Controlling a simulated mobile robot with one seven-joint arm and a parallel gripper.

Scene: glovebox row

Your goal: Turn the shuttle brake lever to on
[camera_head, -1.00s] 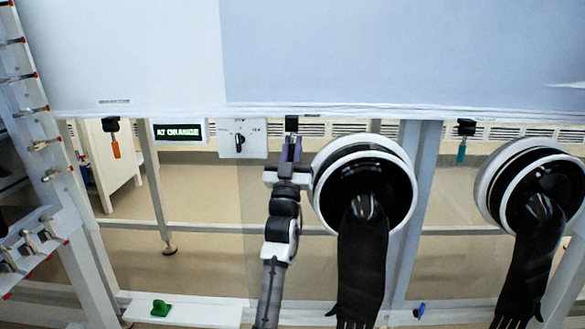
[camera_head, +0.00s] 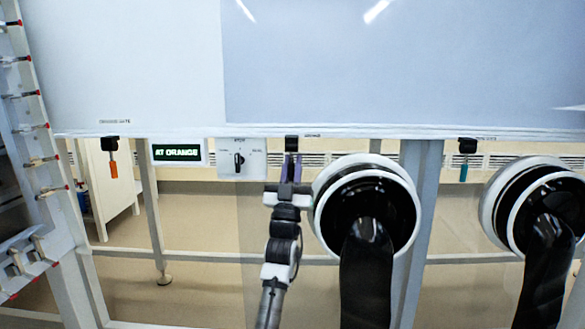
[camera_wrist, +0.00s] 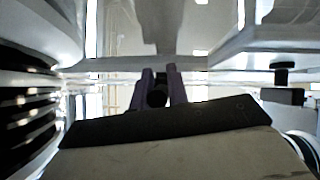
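A black lever mount (camera_head: 291,143) hangs under the cabinet's lower edge in the head view, beside a small label I cannot read surely. It appears to be the brake lever's mount; its handle is hidden or not clear. My gripper (camera_head: 291,166) is right below it, pointing up, with two purple fingers apart. In the wrist view my gripper (camera_wrist: 159,84) also shows its fingers apart, with a small dark piece (camera_wrist: 158,96) between them. I cannot tell whether the fingers touch it.
An orange lever (camera_head: 113,170) hangs at left and a teal lever (camera_head: 463,172) at right. A display (camera_head: 178,153) reads "AT ORANGE", beside a dial panel (camera_head: 239,160). A black-gloved round port (camera_head: 368,212) stands close right of my gripper; another port (camera_head: 535,205) is farther right.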

